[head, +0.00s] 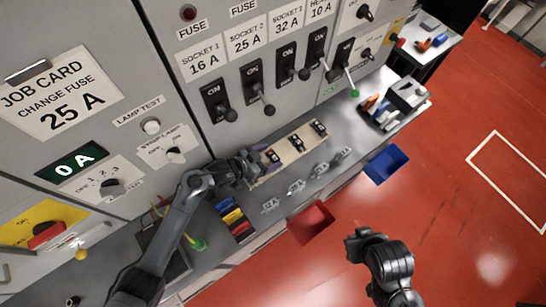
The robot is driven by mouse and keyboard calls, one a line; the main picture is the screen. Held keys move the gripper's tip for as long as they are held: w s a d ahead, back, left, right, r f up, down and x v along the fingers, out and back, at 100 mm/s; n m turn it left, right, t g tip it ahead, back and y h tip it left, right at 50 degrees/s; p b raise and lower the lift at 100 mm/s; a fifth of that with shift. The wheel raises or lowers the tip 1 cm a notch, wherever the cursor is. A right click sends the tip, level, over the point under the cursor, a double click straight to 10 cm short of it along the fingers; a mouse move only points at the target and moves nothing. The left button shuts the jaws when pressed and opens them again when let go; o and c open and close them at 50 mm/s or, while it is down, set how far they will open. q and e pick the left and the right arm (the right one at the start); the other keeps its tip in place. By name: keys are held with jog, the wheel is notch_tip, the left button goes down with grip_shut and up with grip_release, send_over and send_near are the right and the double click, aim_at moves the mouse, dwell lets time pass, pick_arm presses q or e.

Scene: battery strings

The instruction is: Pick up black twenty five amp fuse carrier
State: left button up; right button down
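Three black fuse carriers stand in a row on a pale wooden rack (285,148) on the grey bench: a left one (274,156), a middle one (297,143) and a right one (319,128). Their ratings are too small to read. My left gripper (263,159) is at the left end of the rack, close beside the left carrier. Its fingers look spread apart, and I cannot tell whether they touch the carrier. My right gripper (352,244) hangs over the red floor, away from the bench, and shows no object; its finger opening is unclear.
A job card (62,97) reads "change fuse 25 A". Switches with socket labels line the panel (240,70) behind the rack. Several clear holders (296,187) lie in front. A red bin (311,222) and a blue bin (386,164) hang at the bench edge. Coloured blocks (234,217) lie left.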

pick_arm(q)
jog(key=c, duration=1)
jog(key=shift+r, duration=0.1)
jog(key=shift+c, duration=0.2)
